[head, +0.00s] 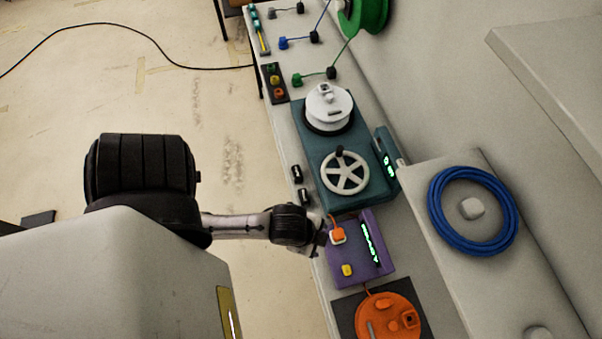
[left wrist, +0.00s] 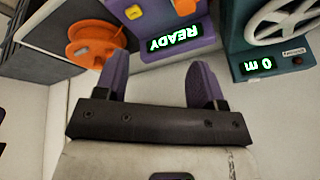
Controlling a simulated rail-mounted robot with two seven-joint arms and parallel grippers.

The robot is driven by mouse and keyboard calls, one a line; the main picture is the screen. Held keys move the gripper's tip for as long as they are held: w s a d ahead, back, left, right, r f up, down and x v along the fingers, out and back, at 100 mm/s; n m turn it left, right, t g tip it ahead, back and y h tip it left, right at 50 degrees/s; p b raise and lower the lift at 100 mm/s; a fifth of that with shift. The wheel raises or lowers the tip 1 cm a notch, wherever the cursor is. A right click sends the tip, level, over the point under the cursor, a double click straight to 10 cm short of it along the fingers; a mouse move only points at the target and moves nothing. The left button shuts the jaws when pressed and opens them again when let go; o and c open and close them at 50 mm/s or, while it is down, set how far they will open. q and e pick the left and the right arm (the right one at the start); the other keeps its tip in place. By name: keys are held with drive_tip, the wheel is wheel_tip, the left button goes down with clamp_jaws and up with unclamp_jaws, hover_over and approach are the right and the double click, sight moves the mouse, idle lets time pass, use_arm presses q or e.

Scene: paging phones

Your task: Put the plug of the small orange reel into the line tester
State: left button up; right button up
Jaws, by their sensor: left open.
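The purple line tester (head: 372,280) lies on the bench with a lit green display; in the left wrist view its display (left wrist: 174,38) reads READY, upside down. An orange plug (head: 338,236) is at the tester's upper left, with a short orange cord beside it; I cannot tell how deep it sits. It also shows at the top of the left wrist view (left wrist: 186,7). The small orange reel (head: 385,318) lies below the tester, and in the left wrist view (left wrist: 95,42) at upper left. My left gripper (head: 322,240) is open beside the plug, with nothing between its fingers (left wrist: 160,88).
A teal machine (head: 325,180) with a white spool (head: 328,103) and a handwheel (head: 345,172) stands above the tester. Several coloured plugs lie farther up the bench. The floor at left is mostly clear.

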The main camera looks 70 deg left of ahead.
use_arm(q)
drive_tip(key=s+a+n, duration=0.1)
drive_tip(key=n, duration=0.1)
drive_tip(key=s+n, duration=0.1)
drive_tip(key=s+a+n, duration=0.1)
drive_tip(key=n, duration=0.1)
drive_tip(key=shift+a+f+n+g+y, duration=0.2)
drive_tip(key=shift+a+n+g+y, duration=0.1)
drive_tip(key=shift+a+g, duration=0.1)
drive_tip(key=shift+d, duration=0.1)
idle(0.6)
